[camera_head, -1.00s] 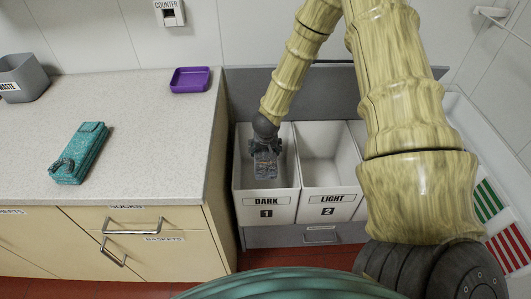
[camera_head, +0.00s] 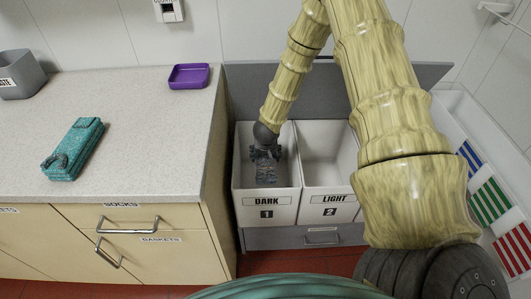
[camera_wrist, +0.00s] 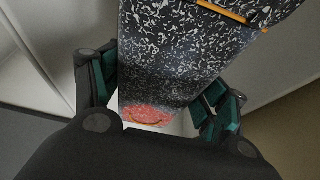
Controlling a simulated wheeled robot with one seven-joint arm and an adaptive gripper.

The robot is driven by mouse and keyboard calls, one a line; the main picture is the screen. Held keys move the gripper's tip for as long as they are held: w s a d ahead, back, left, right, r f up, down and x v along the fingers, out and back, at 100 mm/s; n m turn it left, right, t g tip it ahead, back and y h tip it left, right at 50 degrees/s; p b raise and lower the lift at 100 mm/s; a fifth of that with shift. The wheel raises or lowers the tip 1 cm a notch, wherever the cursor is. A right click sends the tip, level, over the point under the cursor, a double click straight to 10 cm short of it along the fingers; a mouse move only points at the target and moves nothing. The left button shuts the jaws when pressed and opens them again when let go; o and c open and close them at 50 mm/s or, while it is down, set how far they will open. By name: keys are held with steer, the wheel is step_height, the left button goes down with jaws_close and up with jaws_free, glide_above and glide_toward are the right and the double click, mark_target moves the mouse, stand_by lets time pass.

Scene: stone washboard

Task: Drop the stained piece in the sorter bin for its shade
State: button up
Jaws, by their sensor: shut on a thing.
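The stained piece (camera_wrist: 180,55) is black with white speckles in the wrist view. It has a pinkish-red patch near its lower end and an orange strip near the top. My gripper (camera_wrist: 160,95) is shut on it, with a finger at each side. In the head view my gripper (camera_head: 265,154) points down into the open white bin labelled DARK 1 (camera_head: 266,211), and the piece (camera_head: 266,174) hangs below it within the bin's mouth. I cannot tell whether it touches the bin floor. The bin labelled LIGHT 2 (camera_head: 328,208) stands just to the right.
A counter (camera_head: 140,130) at left carries a teal oblong object (camera_head: 75,148), a purple tray (camera_head: 189,76) and a grey waste container (camera_head: 20,78). Labelled drawers (camera_head: 150,250) are below. My arm covers the area right of LIGHT. Blue, green and red stripes (camera_head: 490,200) mark the far right.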

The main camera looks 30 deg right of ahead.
steer(key=shift+f+b, duration=0.85)
steer(key=shift+f, duration=1.05)
steer(key=o, duration=1.5)
steer(key=shift+r, duration=0.1)
steer(key=v, duration=1.1)
steer(key=shift+s+a+r, duration=0.15)
steer(key=shift+r, duration=0.2)
